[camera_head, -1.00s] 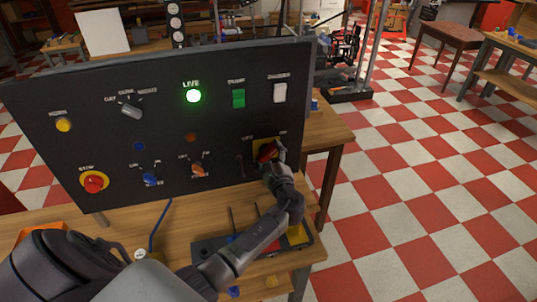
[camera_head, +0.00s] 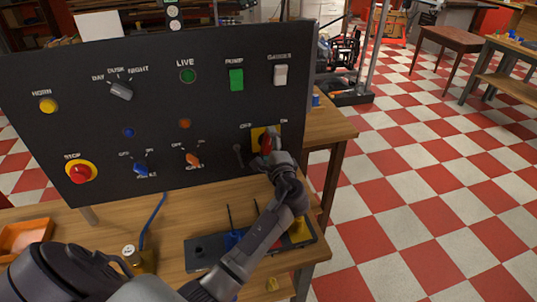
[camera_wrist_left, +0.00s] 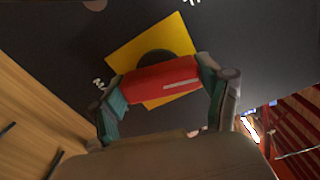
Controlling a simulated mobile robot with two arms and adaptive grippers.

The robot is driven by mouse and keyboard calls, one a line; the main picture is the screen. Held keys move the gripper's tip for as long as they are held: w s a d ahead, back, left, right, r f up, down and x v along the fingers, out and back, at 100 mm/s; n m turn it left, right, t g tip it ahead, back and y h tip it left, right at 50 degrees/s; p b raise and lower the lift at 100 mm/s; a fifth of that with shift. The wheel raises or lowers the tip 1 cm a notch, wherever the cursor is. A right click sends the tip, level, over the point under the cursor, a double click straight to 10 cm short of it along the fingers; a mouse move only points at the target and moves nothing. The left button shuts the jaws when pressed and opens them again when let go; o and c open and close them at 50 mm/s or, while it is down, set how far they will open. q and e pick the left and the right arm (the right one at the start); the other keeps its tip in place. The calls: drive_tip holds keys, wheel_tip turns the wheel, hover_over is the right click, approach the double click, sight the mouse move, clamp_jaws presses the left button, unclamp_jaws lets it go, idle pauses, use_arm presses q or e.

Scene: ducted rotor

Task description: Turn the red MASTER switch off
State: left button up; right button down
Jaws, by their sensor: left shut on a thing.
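The red MASTER switch (camera_head: 265,143) is a red handle on a yellow plate (camera_head: 257,134) at the lower right of the black panel, between the labels OFF and ON. In the head view the handle looks near upright. My left gripper (camera_head: 269,154) is shut on it and hides part of it. In the left wrist view the red handle (camera_wrist_left: 165,77) spans between the two fingers, slightly tilted against the yellow plate (camera_wrist_left: 180,36). The green LIVE lamp (camera_head: 188,76) is dark. My right gripper is not in view.
The black panel (camera_head: 75,105) also bears a red STOP button (camera_head: 80,173), a green PUMP switch (camera_head: 236,79), a blue knob (camera_head: 141,170) and an orange knob (camera_head: 193,159). A dark tray (camera_head: 205,251) lies on the bench below.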

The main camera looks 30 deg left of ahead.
use_arm(q)
drive_tip(key=n+b, duration=0.2)
drive_tip(key=b, duration=0.1)
drive_tip(key=n+b, duration=0.6)
drive_tip(key=b, duration=0.1)
drive_tip(key=shift+f, duration=0.35)
drive_tip(key=shift+r+n+b, duration=0.15)
drive_tip(key=shift+n+b, duration=0.7)
drive_tip(key=shift+n, duration=0.1)
drive_tip(key=shift+r+n+b, duration=0.1)
drive_tip(key=shift+n+b, duration=0.75)
drive_tip(key=shift+n, duration=0.1)
drive_tip(key=o, duration=1.1)
drive_tip(key=shift+r, duration=0.1)
